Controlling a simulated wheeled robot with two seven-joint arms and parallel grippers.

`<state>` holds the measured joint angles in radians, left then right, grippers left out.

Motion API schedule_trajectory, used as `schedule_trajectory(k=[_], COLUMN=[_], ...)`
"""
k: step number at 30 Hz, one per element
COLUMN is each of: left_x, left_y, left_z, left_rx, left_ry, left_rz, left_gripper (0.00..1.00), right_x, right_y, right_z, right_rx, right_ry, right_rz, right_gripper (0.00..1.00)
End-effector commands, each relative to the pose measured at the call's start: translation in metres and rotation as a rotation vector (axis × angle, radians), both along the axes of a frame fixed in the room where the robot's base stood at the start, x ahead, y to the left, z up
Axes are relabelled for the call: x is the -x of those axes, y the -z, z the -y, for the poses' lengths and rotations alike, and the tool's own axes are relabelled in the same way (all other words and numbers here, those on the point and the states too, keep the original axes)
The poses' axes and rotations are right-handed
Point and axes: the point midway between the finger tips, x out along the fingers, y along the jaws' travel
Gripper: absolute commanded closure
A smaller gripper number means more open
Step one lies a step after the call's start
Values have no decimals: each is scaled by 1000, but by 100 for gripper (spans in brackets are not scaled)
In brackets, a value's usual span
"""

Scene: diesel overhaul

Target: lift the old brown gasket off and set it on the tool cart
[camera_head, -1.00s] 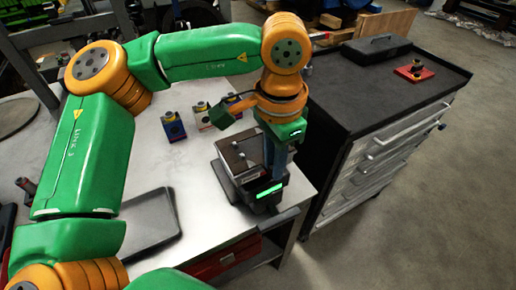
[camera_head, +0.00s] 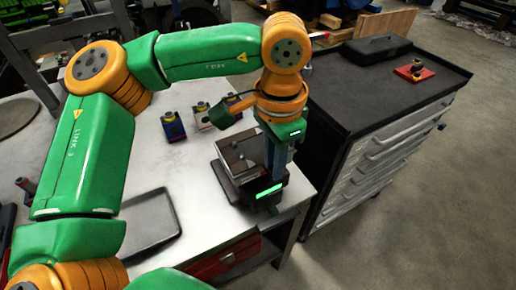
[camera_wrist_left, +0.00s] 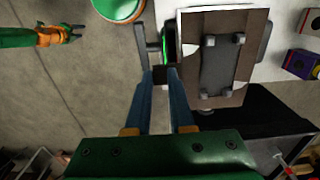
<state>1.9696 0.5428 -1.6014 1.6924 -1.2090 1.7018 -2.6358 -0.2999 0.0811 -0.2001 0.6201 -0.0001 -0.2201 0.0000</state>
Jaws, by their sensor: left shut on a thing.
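The old brown gasket (camera_wrist_left: 243,86) lies as a flat sheet on the small engine block, around a grey plate with pegs. In the head view the gasket (camera_head: 236,146) shows on top of the block (camera_head: 228,180), partly hidden by my gripper. My left gripper (camera_wrist_left: 163,76) points down at the gasket's edge, shut on a small dark tab there. In the head view my left gripper (camera_head: 274,168) stands at the block's right side. My right gripper (camera_wrist_left: 76,33) shows small in the wrist view, apart from everything, its fingers apart. The tool cart (camera_head: 335,97) stands to the right.
The cart top holds a black case (camera_head: 376,48) and a red plate with a dark part (camera_head: 414,72); its middle and near end are clear. Several small coloured blocks (camera_head: 173,127) stand behind the engine block. A dark tray (camera_head: 150,225) lies on the bench at left.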

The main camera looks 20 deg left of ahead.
Motion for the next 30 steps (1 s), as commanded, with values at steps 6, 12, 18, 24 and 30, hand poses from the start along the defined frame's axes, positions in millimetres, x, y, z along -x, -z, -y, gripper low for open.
schedule_trajectory(k=[6, 12, 18, 24, 30], left_x=[0, -1, 12, 37, 55], left_y=[0, -17, -64, -108, -128], left_z=[0, 0, 27, 78, 117], left_rx=[0, 0, 1, -2, -1], left_ry=[0, -1, 5, 7, 3], left_rz=[0, 5, 4, 1, 0], left_gripper=[100, 100, 100, 100, 100], right_x=[0, 0, 0, 0, 0], right_y=[0, 1, 5, 0, -10], right_z=[0, 0, -1, -2, -1], right_rx=[0, 0, -1, -3, -2], right_ry=[0, 0, 1, 1, 1], right_rz=[0, 0, 0, -1, 0], right_gripper=[50, 50, 50, 50, 50])
